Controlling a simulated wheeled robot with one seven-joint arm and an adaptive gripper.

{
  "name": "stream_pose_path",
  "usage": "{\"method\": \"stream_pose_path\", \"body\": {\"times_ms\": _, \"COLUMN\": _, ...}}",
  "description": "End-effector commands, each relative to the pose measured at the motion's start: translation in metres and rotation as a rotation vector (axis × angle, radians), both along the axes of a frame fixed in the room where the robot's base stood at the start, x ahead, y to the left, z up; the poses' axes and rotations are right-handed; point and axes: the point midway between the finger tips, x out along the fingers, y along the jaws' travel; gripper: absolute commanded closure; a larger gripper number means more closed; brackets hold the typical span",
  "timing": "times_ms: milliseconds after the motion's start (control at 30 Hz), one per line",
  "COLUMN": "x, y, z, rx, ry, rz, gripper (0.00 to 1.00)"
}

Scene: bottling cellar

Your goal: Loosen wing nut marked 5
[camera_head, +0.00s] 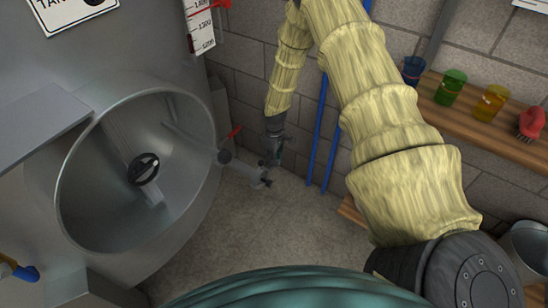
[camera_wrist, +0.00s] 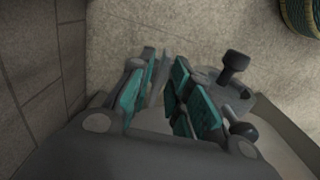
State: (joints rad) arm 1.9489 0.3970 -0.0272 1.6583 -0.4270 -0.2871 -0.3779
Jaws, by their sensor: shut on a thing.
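My gripper (camera_head: 272,158) hangs at the end of the yellow-sleeved arm, at the grey fitting (camera_head: 246,170) on the right of the tank's round opening. In the wrist view my gripper (camera_wrist: 165,92) has its teal pads close around a thin grey wing-shaped piece (camera_wrist: 157,78), which looks like part of a wing nut. The pads hide most of it. No number 5 is readable in either view. A grey plate (camera_wrist: 236,100) with black knobs (camera_wrist: 235,62) lies just right of the pads.
The round opening (camera_head: 75,185) of the tank has a black handwheel (camera_head: 144,169) inside. A red lever (camera_head: 235,132) sits above the fitting. Blue pipes (camera_head: 319,130) run up the wall behind. A shelf (camera_head: 470,125) with cups is at right. The floor (camera_head: 250,235) below is clear.

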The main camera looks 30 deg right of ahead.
Motion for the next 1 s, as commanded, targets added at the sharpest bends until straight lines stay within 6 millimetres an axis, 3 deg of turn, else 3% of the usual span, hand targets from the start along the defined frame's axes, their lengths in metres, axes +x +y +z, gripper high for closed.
{"method": "stream_pose_path", "body": {"times_ms": 67, "x": -0.001, "y": -0.001, "z": 0.0, "rx": -0.002, "ry": 0.001, "rz": -0.001, "gripper": 1.0}}
{"method": "stream_pose_path", "body": {"times_ms": 100, "x": -0.001, "y": -0.001, "z": 0.0, "rx": -0.002, "ry": 0.001, "rz": -0.001, "gripper": 0.73}}
{"method": "stream_pose_path", "body": {"times_ms": 167, "x": -0.001, "y": -0.001, "z": 0.0, "rx": -0.001, "ry": 0.001, "rz": -0.001, "gripper": 0.62}}
{"method": "stream_pose_path", "body": {"times_ms": 567, "x": 0.0, "y": 0.0, "z": 0.003, "rx": -0.001, "ry": 0.0, "rz": -0.001, "gripper": 0.62}}
{"method": "stream_pose_path", "body": {"times_ms": 1000, "x": 0.0, "y": -0.001, "z": 0.06, "rx": -0.001, "ry": -0.001, "rz": -0.001, "gripper": 0.62}}
